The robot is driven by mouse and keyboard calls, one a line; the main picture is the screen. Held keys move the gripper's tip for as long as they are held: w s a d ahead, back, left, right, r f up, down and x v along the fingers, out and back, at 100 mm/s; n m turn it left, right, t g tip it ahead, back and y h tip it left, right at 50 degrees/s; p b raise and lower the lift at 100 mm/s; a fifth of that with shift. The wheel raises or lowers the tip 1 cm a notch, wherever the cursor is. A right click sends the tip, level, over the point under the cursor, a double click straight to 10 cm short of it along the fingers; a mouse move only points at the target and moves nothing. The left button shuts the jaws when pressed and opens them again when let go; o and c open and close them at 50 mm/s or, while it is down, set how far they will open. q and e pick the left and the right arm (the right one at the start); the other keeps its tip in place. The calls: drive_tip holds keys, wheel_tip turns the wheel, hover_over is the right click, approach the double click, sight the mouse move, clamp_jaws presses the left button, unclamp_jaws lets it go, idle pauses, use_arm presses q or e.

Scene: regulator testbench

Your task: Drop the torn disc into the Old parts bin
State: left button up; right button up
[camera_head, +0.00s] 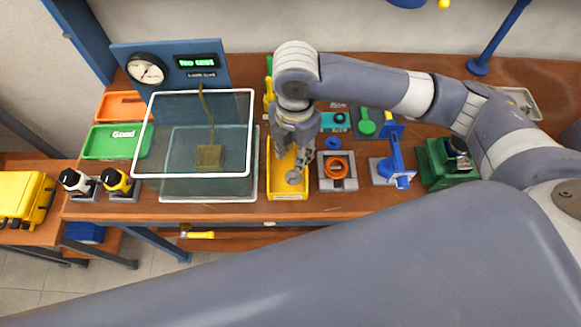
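My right gripper (294,164) points down over a long yellow bin (288,195) in the middle of the bench. The bin's front label is too small to read. A small grey round piece (293,177) shows at the fingertips, over the bin; it may be the torn disc. I cannot tell whether the fingers hold it or it lies in the bin below them. The gripper and wrist hide much of the bin's inside. My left gripper is not in view.
Left of the bin stands a clear tank (240,187) with a white-rimmed panel (249,130) and a gauge board (170,65) behind. A green "Good" tray (115,142) is farther left. Right are a grey fixture with an orange ring (336,167), a blue fixture (396,165) and a green block (440,165).

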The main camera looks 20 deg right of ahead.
wheel_tip(320, 180, up, 10)
drive_tip(key=shift+r, duration=0.2)
idle(0.5)
